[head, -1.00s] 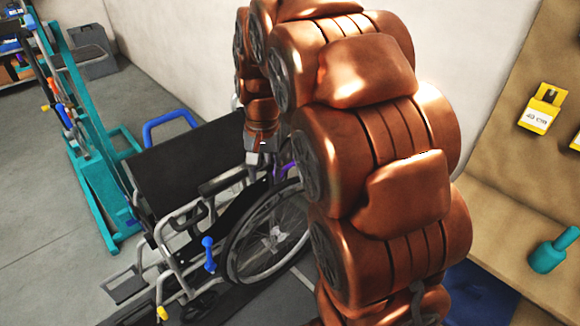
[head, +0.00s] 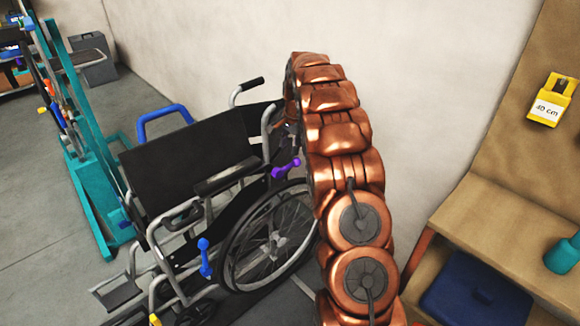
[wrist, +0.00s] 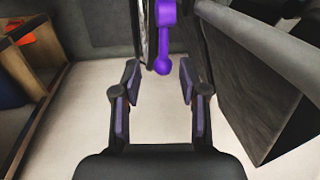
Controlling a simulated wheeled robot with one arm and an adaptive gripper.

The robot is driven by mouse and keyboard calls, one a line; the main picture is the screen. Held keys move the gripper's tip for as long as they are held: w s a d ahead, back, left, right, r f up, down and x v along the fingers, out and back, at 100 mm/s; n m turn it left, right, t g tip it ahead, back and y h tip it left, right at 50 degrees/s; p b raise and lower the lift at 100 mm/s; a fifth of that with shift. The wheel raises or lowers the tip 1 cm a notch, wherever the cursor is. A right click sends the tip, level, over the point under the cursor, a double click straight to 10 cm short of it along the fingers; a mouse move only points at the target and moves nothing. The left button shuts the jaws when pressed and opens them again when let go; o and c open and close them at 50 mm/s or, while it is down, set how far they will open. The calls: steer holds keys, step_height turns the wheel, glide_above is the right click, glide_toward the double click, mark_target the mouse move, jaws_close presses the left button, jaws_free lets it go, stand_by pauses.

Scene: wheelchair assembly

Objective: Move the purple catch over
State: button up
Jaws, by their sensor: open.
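The purple catch (head: 287,169) is a small lever with a rounded end on the wheelchair (head: 190,155), above the large wheel on the side nearest my arm. In the wrist view the purple catch (wrist: 164,45) hangs at the top centre, its round knob just beyond the gap between my fingertips. My gripper (wrist: 159,80) is open and empty, with one finger on each side of the line of the catch. No contact with the catch shows. In the head view my copper arm hides most of the gripper.
A blue lever (head: 205,257) is lower on the wheelchair frame. A teal stand (head: 100,190) is at left. A wooden bench (head: 490,215) with a blue box (head: 475,295) is at right. A pale wall stands behind. A dark panel (wrist: 255,85) is close on the wrist view's right.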

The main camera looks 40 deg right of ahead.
mark_target(289, 165)
steer(key=shift+m, duration=0.3)
steer(key=w+f, duration=0.1)
steer(key=f, duration=0.2)
steer(key=d+f, duration=0.1)
steer(key=f, duration=0.2)
steer(key=w+f, duration=0.1)
steer(key=f, duration=0.2)
steer(key=shift+w+d+f+p, duration=0.25)
steer(key=shift+w+d+p, duration=0.05)
steer(key=shift+d+p, duration=0.1)
jaws_close()
